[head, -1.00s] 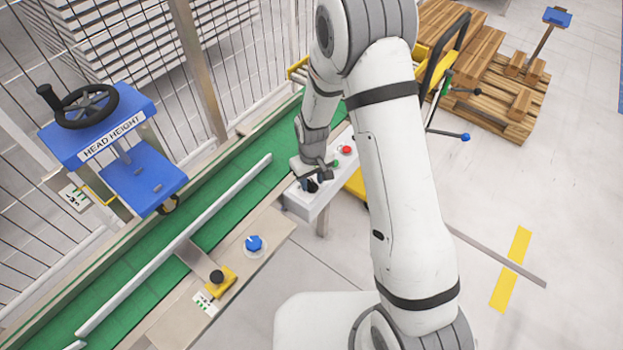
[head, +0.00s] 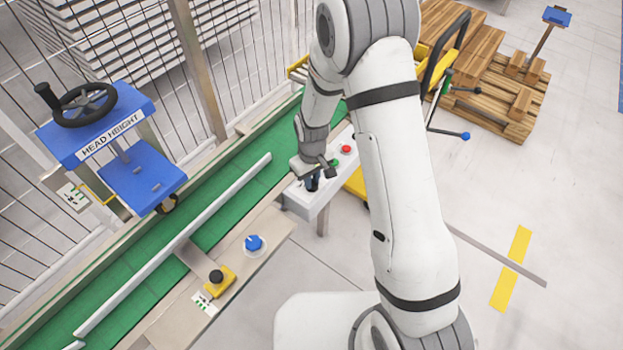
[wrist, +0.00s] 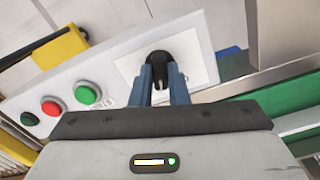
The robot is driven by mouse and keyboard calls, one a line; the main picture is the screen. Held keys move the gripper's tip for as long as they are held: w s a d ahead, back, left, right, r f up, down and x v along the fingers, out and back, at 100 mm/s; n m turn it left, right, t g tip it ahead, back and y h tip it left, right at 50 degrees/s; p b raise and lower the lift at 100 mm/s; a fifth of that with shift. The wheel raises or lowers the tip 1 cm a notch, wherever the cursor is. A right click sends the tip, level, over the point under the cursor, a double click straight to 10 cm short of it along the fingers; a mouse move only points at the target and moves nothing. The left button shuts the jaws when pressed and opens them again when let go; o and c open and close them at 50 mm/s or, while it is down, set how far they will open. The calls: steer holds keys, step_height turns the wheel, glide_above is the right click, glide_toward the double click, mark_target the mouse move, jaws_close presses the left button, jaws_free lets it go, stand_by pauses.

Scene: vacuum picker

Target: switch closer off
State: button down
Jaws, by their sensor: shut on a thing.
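The switch is a black knob (wrist: 158,62) on a white plate (wrist: 200,45) at one end of a pale control box (wrist: 105,65). In the wrist view the two blue fingers of my gripper (wrist: 163,78) are closed on the knob from both sides. Any marks under the knob are hidden or too small to read. In the head view my gripper (head: 313,183) is over the near end of the control box (head: 305,203), and the knob is mostly hidden there.
A green button (wrist: 88,93), a red button (wrist: 50,106) and a black one (wrist: 29,118) sit along the same box. The green conveyor (head: 215,200) runs beside it. A blue knob (head: 254,243) and a yellow-based black knob (head: 216,277) are on the near rail.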

steer(key=n+b, duration=0.1)
steer(key=n, duration=0.3)
steer(key=shift+f+b, duration=0.1)
steer(key=shift+b, duration=0.3)
steer(key=shift+n+b, duration=0.65)
steer(key=shift+n, duration=1.55)
steer(key=c, duration=1.4)
jaws_free()
steer(key=shift+r, duration=4)
